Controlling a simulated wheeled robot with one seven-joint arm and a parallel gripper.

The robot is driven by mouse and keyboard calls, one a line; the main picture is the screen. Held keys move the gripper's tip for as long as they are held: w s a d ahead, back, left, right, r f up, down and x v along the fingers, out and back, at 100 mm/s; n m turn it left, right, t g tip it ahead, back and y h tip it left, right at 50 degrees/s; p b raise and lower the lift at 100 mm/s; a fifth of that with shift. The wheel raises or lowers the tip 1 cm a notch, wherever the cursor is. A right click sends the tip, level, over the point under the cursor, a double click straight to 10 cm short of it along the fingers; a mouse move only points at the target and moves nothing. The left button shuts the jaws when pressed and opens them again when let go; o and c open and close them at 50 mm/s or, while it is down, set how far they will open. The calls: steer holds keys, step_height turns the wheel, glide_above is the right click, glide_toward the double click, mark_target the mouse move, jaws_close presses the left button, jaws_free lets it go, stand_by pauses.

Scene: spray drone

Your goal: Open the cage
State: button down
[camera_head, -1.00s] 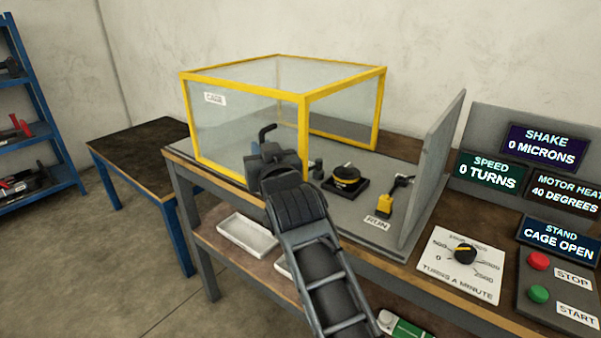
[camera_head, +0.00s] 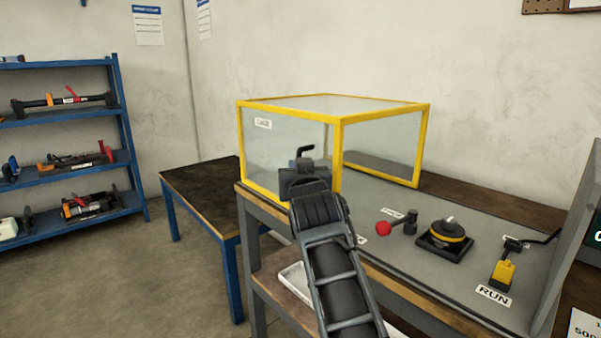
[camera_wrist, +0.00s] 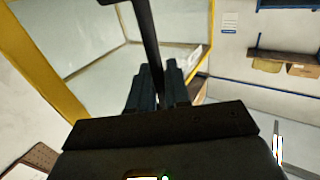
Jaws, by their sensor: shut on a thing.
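The cage (camera_head: 336,150) is a clear box with a yellow frame and a CAGE label. In the wrist view the handle (camera_wrist: 147,40) runs up from between the jaws (camera_wrist: 152,88), with the yellow frame (camera_wrist: 45,70) at left.
A grey panel (camera_head: 570,250) rises at right. A lower dark table (camera_head: 200,190) stands left of the bench, and blue shelves (camera_head: 130,150) beyond it.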

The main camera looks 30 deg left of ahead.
steer(key=c, duration=1.3)
jaws_free()
steer(key=shift+s, duration=0.1)
steer(key=v, duration=0.7)
steer(key=shift+s+d, duration=0.25)
steer(key=shift+f, duration=0.15)
